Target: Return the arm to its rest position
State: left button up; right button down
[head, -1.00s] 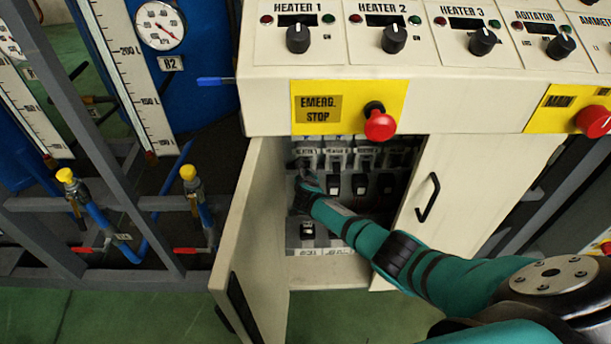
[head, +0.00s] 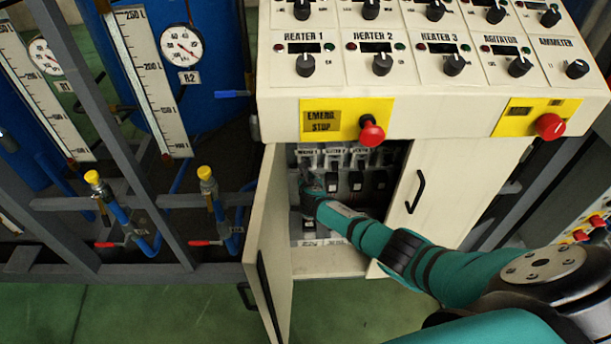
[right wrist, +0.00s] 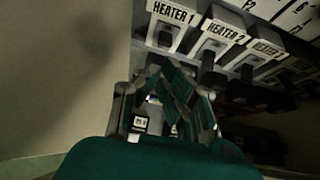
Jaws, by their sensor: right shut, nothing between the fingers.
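My right arm (head: 430,265) reaches from the lower right into the open cabinet (head: 335,262) under the control panel. My right gripper (head: 308,188) is inside, near the left end of the row of breakers, and is small and dark in the head view. In the right wrist view the gripper (right wrist: 172,75) is shut and empty, its fingertips just below the labelled breakers Heater 1 (right wrist: 163,33) and Heater 2 (right wrist: 215,48). I cannot tell whether it touches anything. My left gripper is in neither view.
The cabinet's left door (head: 266,240) stands open close to my right gripper. The right door (head: 455,190) is shut and has a black handle. Red emergency stop buttons (head: 371,133) stick out above. Pipes with yellow-capped valves (head: 207,174) stand at the left.

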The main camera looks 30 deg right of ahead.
jog(key=s+a+f+m+g+y, duration=0.25)
jog(key=s+f+m, duration=0.35)
jog(key=s+f, duration=0.6)
jog(key=s+a+f+m+g+y, duration=0.1)
jog(key=s+a+f+m+g, duration=0.25)
jog(key=s+f+m, duration=0.65)
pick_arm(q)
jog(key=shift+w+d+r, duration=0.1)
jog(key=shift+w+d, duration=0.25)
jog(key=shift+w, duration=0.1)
pick_arm(e)
jog(key=s+a+f+m+g, duration=0.1)
jog(key=s+a+f+m, duration=0.1)
jog(key=s, duration=1)
jog(key=s+a+f+m+g+y, duration=0.1)
jog(key=s+f+m, duration=0.3)
jog(key=s, duration=0.9)
jog(key=s+a+f+m+g, duration=0.1)
jog(key=s+a+f+m, duration=0.2)
jog(key=s, duration=1)
jog(key=f+m, duration=0.1)
jog(key=m, duration=0.2)
jog(key=shift+a, duration=0.3)
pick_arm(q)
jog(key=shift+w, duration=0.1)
pick_arm(e)
jog(key=shift+w+y, duration=0.15)
jog(key=shift+y, duration=0.1)
